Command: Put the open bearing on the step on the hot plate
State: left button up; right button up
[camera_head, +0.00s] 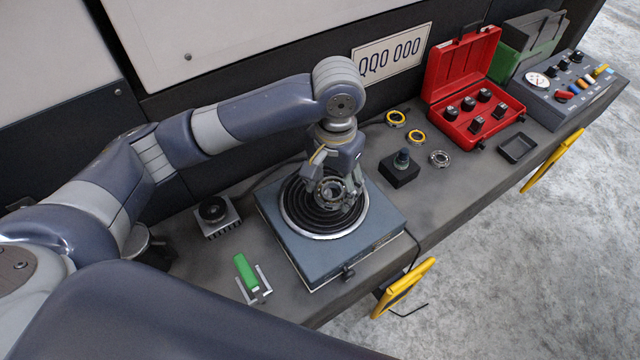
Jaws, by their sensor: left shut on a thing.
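My left gripper (336,187) points down over the hot plate and is shut on the open bearing, a grey metal ring (331,190) with a hole in its middle. The bearing is tilted so its hole faces the camera. It is over the dark, ringed heating surface of the hot plate (300,252), a blue-grey square box with a round plate on top. I cannot tell whether the bearing touches the stepped surface. The fingers hide part of the bearing. My right gripper is not in view.
Another metal bearing (440,158) lies right of a black block with a peg (401,168). Two yellow-edged rings (396,118) lie behind. An open red case (470,115) stands at the right. A green-handled tool (246,272) and a small finned block (217,217) lie left of the hot plate.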

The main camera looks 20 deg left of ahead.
pick_arm(q)
jog(key=w+d+f+m+p, duration=0.2)
jog(key=d+f+m+p, duration=0.15)
jog(key=d, duration=0.75)
jog(key=m+p, duration=0.1)
jog(key=p, duration=0.1)
send_over(327, 194)
notch_tip(327, 194, down, 3)
jog(key=shift+r, duration=0.1)
jog(key=shift+w+a+p, duration=0.2)
jog(key=shift+a+p, duration=0.15)
jog(key=shift+a, duration=0.25)
notch_tip(327, 194, down, 3)
jog(key=shift+s+d, duration=0.1)
jog(key=shift+d+f, duration=0.1)
jog(key=shift+f, duration=0.3)
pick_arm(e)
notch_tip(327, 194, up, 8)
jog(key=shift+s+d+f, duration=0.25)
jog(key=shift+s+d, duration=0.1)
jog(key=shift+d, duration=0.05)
pick_arm(q)
jog(key=shift+f, duration=0.1)
jog(key=o, duration=1.3)
